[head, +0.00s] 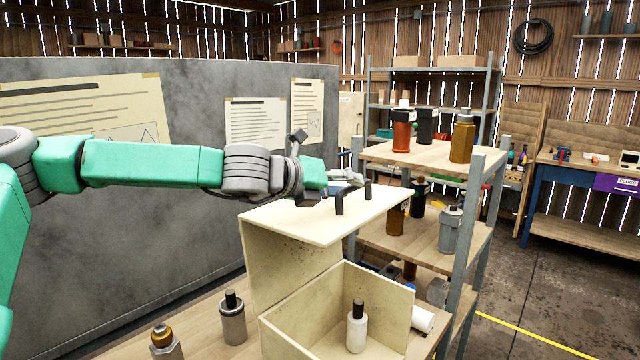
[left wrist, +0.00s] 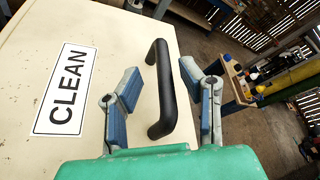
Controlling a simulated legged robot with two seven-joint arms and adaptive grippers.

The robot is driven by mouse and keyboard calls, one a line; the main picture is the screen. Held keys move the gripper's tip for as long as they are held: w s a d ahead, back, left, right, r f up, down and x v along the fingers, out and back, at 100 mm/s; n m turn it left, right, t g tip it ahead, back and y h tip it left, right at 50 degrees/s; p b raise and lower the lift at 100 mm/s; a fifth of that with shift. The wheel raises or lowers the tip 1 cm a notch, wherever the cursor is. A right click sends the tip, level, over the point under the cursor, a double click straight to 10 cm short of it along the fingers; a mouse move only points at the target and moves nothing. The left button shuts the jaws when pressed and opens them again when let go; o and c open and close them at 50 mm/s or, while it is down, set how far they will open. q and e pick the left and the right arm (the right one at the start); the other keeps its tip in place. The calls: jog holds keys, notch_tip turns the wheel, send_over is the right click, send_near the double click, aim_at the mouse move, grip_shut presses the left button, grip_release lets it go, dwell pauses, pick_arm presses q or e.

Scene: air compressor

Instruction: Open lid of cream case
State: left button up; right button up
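The cream case (head: 290,337) stands on the wooden table with its inside partly in view. Its cream panel with the black handle (head: 339,205) lies roughly level, higher than and behind the open box part. In the left wrist view the panel (left wrist: 105,25) bears a "CLEAN" label (left wrist: 66,90) beside the black handle (left wrist: 166,90). My left gripper (head: 345,179) is over the panel at the handle. Its two fingers (left wrist: 165,95) are apart, one on each side of the handle bar, with gaps visible. My right gripper is out of view.
A white bottle (head: 357,328) stands inside the box. Grey and brass-topped bottles (head: 232,318) stand on the table to the left. A shelf rack (head: 467,240) with several bottles stands close on the right. A grey wall (head: 150,220) is behind my arm.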

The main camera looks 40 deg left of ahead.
pick_arm(q)
jog(key=v, duration=0.9)
jog(key=shift+s+a, duration=0.1)
jog(key=shift+a, duration=0.25)
jog(key=shift+d, duration=0.1)
jog(key=shift+f, duration=0.1)
